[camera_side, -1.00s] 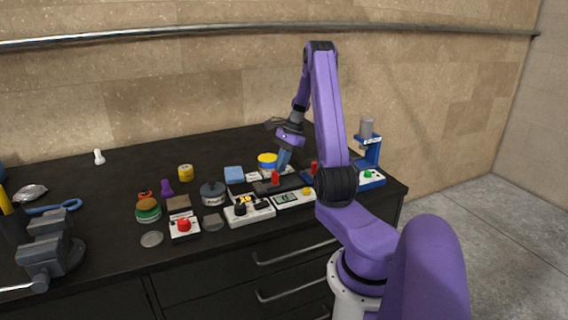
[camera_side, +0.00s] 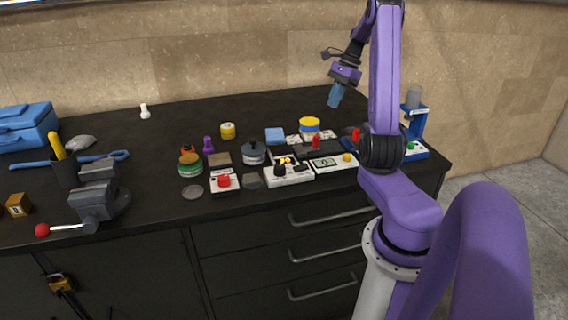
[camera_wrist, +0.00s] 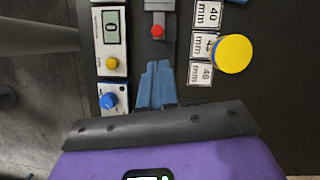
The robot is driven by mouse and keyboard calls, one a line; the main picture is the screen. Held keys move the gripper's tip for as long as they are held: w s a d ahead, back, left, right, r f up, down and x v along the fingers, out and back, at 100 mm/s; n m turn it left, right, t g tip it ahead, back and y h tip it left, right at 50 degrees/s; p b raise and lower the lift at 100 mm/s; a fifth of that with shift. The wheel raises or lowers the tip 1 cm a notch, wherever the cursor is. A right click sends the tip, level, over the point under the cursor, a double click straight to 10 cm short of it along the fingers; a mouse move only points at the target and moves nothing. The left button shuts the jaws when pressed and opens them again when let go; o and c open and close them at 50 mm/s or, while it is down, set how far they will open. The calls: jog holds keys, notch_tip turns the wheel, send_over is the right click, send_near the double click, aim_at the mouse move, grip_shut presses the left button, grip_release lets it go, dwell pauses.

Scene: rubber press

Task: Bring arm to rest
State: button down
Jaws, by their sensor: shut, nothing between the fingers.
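My gripper (camera_side: 333,105) is in the air above the back right part of the black bench, apart from everything and pointing down. Its blue fingers also show at the centre of the wrist view (camera_wrist: 157,65), shut together with nothing held. My purple arm stands raised on the right in the side view. Below the fingers in the wrist view is a grey slide device with a red knob (camera_wrist: 157,31).
A display box (camera_wrist: 110,27) with a yellow button, a blue knob (camera_wrist: 108,101), mm-marked cards (camera_wrist: 202,45) and a yellow disc (camera_wrist: 233,53) surround the fingers in the wrist view. A blue press stand (camera_side: 415,124) is at right, a vice (camera_side: 100,190) at left.

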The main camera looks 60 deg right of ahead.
jog(key=w+a+n+g, duration=0.1)
jog(key=w+a+n, duration=0.3)
jog(key=a, duration=0.4)
jog(key=w+a+n+g, duration=0.1)
jog(key=w+a+n, duration=0.35)
jog(key=a, duration=0.35)
jog(key=s+a+r+n+g+h, duration=0.1)
jog(key=s+a+n+h, duration=0.1)
jog(key=a+n, duration=0.95)
jog(key=s+a+f+n+h, duration=0.1)
jog(key=s+a+f+n, duration=0.1)
jog(key=s+a+n, duration=1.5)
jog(key=s, duration=0.3)
jog(key=shift+s+t, duration=0.35)
jog(key=shift+t, duration=0.05)
